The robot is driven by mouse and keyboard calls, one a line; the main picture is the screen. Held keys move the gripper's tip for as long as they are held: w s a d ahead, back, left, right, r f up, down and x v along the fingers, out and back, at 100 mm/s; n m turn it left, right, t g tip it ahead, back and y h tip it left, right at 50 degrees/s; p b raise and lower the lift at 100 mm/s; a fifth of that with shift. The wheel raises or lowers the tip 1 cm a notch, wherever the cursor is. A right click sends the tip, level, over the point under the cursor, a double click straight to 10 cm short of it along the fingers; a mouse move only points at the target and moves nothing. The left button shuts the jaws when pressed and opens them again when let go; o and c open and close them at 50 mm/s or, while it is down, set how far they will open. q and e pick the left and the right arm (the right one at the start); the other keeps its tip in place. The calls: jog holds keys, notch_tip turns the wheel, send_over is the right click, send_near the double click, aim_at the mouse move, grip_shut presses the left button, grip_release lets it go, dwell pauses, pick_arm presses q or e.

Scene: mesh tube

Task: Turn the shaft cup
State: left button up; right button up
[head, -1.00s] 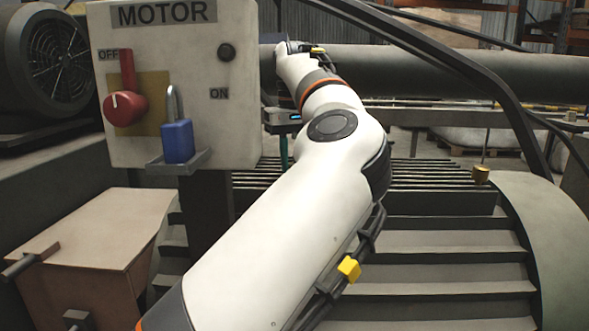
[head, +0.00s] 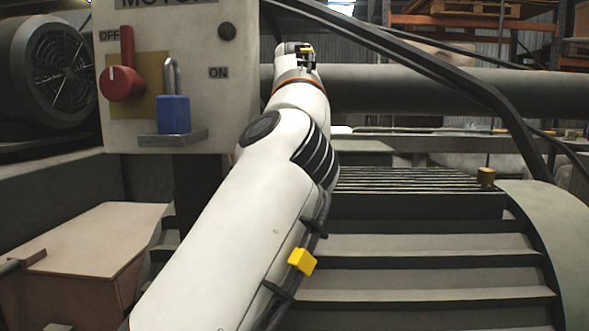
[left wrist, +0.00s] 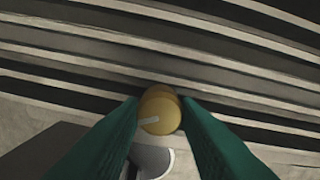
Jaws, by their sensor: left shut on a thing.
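In the left wrist view a round brass cup (left wrist: 160,110) with a pale line on its top sits between the two green fingers of my left gripper (left wrist: 160,116). The fingers are shut on the cup from both sides. In the head view my left arm hides this gripper and the cup it holds. Another brass cup (head: 486,178) stands free at the right end of the dark slats, apart from my arm. My right gripper is in neither view.
A motor switch box (head: 228,90) with a red handle (head: 121,84) and a blue padlock (head: 174,115) stands left of my arm. A slanting dark rail (head: 440,70) and a thick pipe (head: 400,92) lie behind. Wide steps (head: 430,247) fill the lower right.

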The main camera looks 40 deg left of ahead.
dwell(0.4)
pick_arm(q)
jog(key=o, duration=1)
jog(key=shift+r, duration=0.1)
